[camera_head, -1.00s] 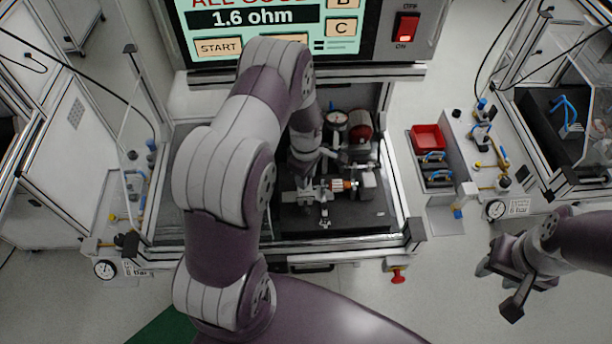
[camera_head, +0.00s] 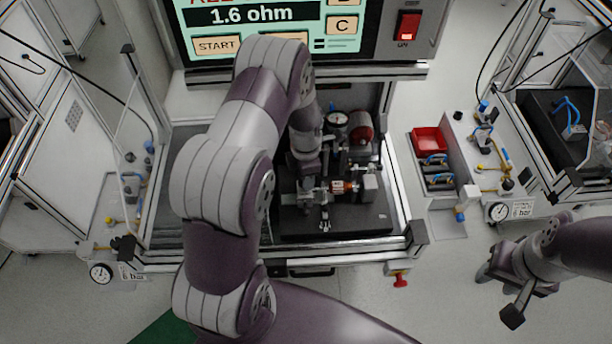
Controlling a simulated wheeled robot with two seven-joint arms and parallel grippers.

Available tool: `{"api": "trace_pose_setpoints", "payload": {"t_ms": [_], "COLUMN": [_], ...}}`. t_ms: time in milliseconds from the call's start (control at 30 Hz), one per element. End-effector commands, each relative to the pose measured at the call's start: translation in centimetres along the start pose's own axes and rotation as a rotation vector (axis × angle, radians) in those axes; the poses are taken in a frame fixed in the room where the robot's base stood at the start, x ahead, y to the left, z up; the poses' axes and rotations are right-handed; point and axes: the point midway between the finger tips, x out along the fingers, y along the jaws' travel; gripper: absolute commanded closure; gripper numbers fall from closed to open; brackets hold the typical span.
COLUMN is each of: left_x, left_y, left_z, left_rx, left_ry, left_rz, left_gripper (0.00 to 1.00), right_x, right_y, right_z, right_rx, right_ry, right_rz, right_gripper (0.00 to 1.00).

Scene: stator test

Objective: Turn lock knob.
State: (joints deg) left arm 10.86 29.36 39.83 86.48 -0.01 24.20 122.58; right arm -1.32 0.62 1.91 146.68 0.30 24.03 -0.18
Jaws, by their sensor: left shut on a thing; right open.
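My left arm reaches over the test station, and my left gripper (camera_head: 308,184) is down at the fixture on the dark plate (camera_head: 350,222). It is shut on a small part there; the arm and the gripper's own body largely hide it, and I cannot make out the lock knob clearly. Just right of the gripper is a copper-coloured stator (camera_head: 343,187) with a grey block (camera_head: 370,186) beside it. My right gripper (camera_head: 499,296) is open and empty, at the lower right, away from the station.
A screen (camera_head: 262,20) reading 1.6 ohm and a red power switch (camera_head: 408,26) stand behind. A dial gauge (camera_head: 337,120) and a red cylinder (camera_head: 361,126) sit behind the stator. A red bin (camera_head: 429,140) stands right of the station, whose metal frame borders the plate.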

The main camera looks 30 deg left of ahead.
Motion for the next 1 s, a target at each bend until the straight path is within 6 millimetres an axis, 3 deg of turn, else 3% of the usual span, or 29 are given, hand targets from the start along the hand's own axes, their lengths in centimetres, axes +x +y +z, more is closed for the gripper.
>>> {"api": "trace_pose_setpoints", "payload": {"t_ms": [733, 767, 833, 1000], "left_x": [0.37, 0.38, 0.34, 0.21], "left_y": [-0.39, -0.39, -0.35, -0.22], "left_z": [-0.23, -0.23, -0.21, -0.13], "left_rx": [-0.088, -0.087, -0.087, -0.087], "left_ry": [0.007, 0.007, 0.007, 0.004], "left_rz": [-0.011, -0.011, -0.01, -0.006], "left_gripper": [0.96, 0.62, 0.4, 0.4], "right_x": [0.24, 0.24, 0.24, 0.21], "right_y": [0.0, 0.0, 0.0, 0.0], "right_z": [0.03, 0.03, 0.03, 0.02], "right_rx": [0.0, 0.0, 0.0, 0.0], "right_ry": [0.0, 0.0, 0.0, 0.0], "right_rz": [0.0, 0.0, 0.0, 0.0], "right_gripper": [0.57, 0.57, 0.57, 0.57]}}
